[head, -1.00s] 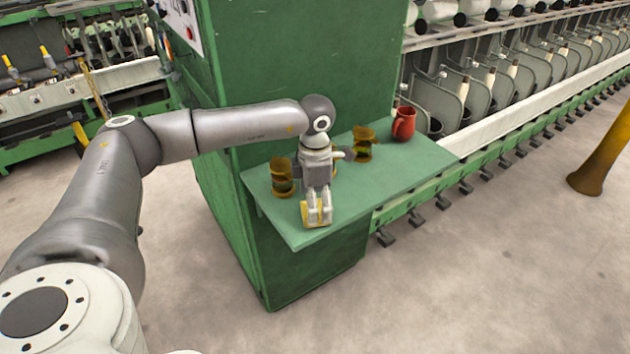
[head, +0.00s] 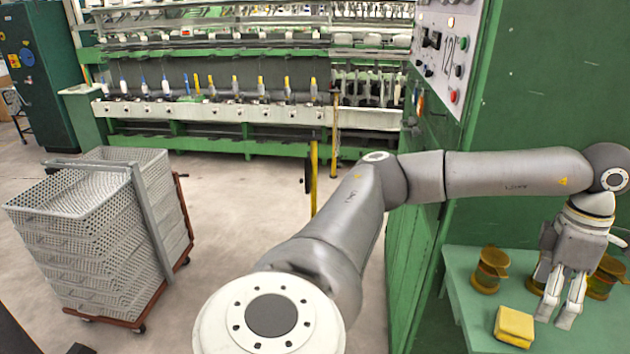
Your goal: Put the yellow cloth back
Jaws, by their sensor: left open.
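The yellow cloth (head: 514,327), a small folded block, lies on the green shelf (head: 466,275) near its front left. My left gripper (head: 556,318) points down over the shelf, just right of the cloth. Its fingers are apart with nothing seen between them, and a small gap shows between them and the cloth. My right gripper is not in view.
An amber jar (head: 489,270) stands behind the cloth, and another amber jar (head: 605,278) is right of my gripper, partly hidden. A green cabinet (head: 545,90) rises behind the shelf. A wheeled stack of white crates (head: 95,235) stands left on open floor.

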